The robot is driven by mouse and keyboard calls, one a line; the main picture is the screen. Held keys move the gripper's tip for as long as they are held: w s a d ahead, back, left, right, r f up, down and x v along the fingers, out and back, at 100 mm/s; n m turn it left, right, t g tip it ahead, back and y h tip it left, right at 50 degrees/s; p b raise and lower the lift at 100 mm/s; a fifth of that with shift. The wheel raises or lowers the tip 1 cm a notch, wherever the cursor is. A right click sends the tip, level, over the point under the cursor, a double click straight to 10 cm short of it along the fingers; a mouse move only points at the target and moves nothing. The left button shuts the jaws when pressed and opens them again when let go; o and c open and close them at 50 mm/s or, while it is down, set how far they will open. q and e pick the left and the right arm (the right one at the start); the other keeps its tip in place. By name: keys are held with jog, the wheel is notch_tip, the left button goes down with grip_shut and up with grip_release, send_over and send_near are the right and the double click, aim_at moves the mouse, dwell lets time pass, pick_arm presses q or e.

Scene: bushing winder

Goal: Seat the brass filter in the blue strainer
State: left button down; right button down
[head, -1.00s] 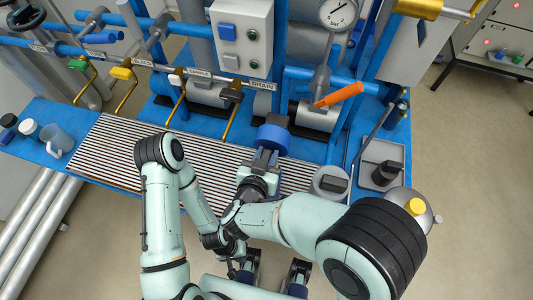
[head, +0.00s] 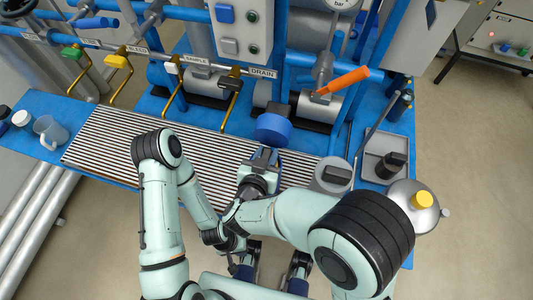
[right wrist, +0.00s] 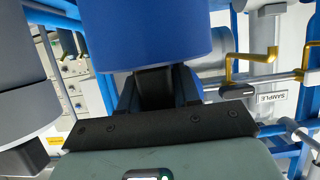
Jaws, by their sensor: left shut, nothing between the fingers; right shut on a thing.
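A blue round, drum-like part (head: 273,128) is over the slatted bench, below the DRAIN label; I cannot tell if it is the strainer or its cap. My right gripper (head: 264,157) is shut on its dark handle block. In the right wrist view the blue part (right wrist: 150,35) fills the top middle, with the black handle (right wrist: 155,88) between the fingers. My left gripper (head: 246,268) is low in the head view, partly hidden by my arm links, shut and empty. I cannot make out the brass filter in either view.
A grey round part (head: 334,173) with a dark block on top stands right of my right gripper. A grey tray (head: 370,171) holds a dark block. An orange-handled lever (head: 342,82) and valve handles stand behind. A clear cup (head: 49,132) is far left.

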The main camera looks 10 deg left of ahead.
jog(key=shift+f, duration=0.15)
jog(key=c, duration=0.8)
grip_release()
jog(key=shift+o, duration=0.3)
jog(key=shift+d+f, duration=0.15)
jog(key=shift+s, duration=0.1)
jog(key=p+v, duration=0.1)
jog(key=v, duration=1.2)
jog(key=shift+s+a+r+p, duration=0.15)
jog(key=shift+a+r+p, duration=0.1)
jog(key=shift+a+p, duration=0.1)
